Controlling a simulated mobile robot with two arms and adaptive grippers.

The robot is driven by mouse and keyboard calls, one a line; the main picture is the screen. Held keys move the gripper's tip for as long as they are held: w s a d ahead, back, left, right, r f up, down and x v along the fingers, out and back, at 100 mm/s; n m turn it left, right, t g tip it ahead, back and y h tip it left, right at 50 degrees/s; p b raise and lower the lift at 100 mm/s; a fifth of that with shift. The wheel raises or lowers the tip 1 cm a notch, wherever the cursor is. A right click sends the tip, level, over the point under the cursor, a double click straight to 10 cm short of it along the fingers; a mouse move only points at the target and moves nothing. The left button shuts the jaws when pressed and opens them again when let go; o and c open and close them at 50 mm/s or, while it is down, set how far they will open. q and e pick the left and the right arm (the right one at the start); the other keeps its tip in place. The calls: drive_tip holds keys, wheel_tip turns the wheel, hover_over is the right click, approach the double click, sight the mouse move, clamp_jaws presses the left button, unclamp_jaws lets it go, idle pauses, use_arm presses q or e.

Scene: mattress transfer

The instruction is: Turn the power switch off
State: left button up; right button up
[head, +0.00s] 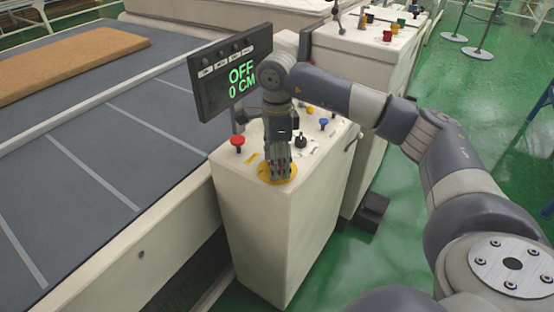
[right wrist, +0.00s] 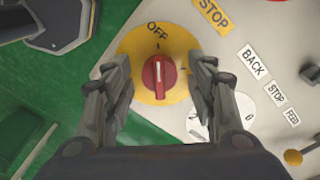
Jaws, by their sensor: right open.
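The power switch is a red rotary knob (right wrist: 158,76) on a yellow round plate (right wrist: 140,62) marked OFF at its top. The knob's white line points up toward the OFF mark. In the head view the yellow plate (head: 264,172) sits on the near corner of the white control cabinet (head: 262,225). My right gripper (right wrist: 160,85) is open, with one finger on each side of the knob and a gap visible on both sides. In the head view the right gripper (head: 278,170) points down over the plate and hides the knob. My left gripper is not in view.
A display (head: 232,72) above the cabinet reads OFF and 0 CM. A red button (head: 238,141), a blue knob (head: 323,122) and a black knob (head: 301,140) stand near the gripper. A conveyor (head: 85,150) with a tan mattress (head: 75,62) lies left.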

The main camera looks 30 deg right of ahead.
wheel_tip(320, 180, up, 12)
idle(0.6)
